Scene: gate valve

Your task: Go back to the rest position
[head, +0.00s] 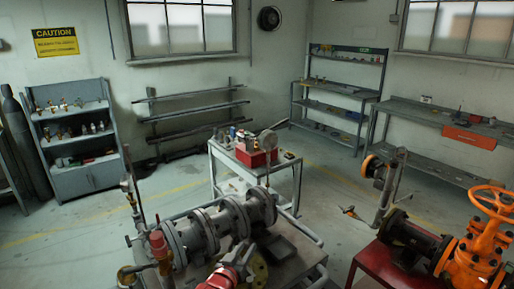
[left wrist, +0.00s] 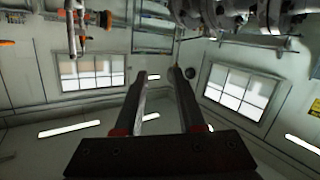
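My left gripper (head: 241,258) shows at the bottom centre of the head view, with red and pale grey parts, close beside the grey flanged pipe assembly (head: 208,228). In the left wrist view its two dark fingers (left wrist: 160,76) stand apart with nothing between them, so it is open and empty. That view is upside down, with the windows and ceiling in front of the fingers. The orange gate valve (head: 475,250) with its orange handwheel (head: 492,203) stands at the lower right of the head view, apart from this gripper. I do not make out my right gripper.
A cart (head: 286,172) with a red box (head: 257,157) stands behind the pipes. A red stand (head: 373,267) is under the valve. A shelf cabinet (head: 72,150) is at left, a workbench (head: 440,118) at back right. Open floor (head: 335,190) lies between.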

